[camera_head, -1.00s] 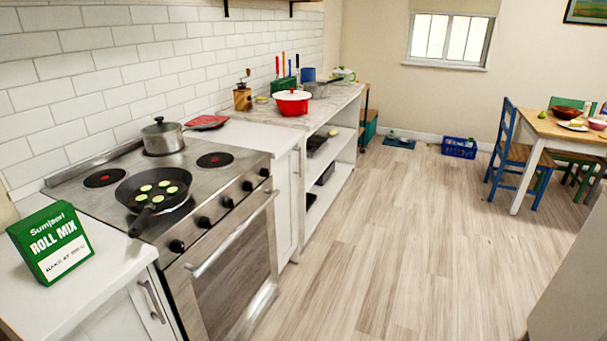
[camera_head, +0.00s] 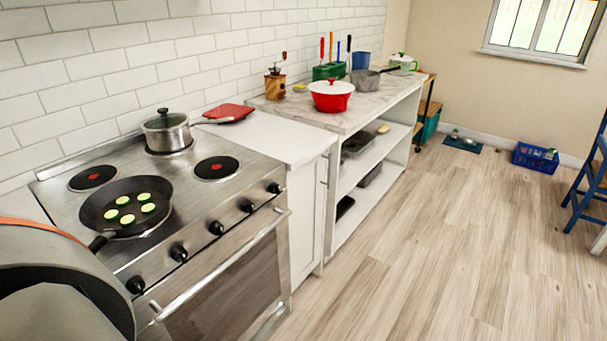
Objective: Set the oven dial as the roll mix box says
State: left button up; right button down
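The oven (camera_head: 225,287) stands at the left with a row of several black dials (camera_head: 216,228) along its steel front panel. The dial markings are too small to read. The green roll mix box is not in view now; earlier it stood on the white counter left of the stove, its baking text too small to read surely. No gripper fingers show, left or right.
A black pan (camera_head: 126,207) with several green slices sits on the front left of the stovetop, its handle pointing toward the front. A lidded steel pot (camera_head: 166,132) stands at the back. A red pot (camera_head: 331,96) is on the counter beyond.

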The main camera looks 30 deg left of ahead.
aim_at(274, 188)
jog(key=i+l, duration=0.1)
jog(key=i, duration=2.95)
jog(key=i+u, duration=0.1)
jog(key=u, duration=0.35)
jog(key=i+u, duration=0.15)
jog(key=u, duration=0.3)
jog(key=i+u, duration=0.1)
jog(key=u, duration=2)
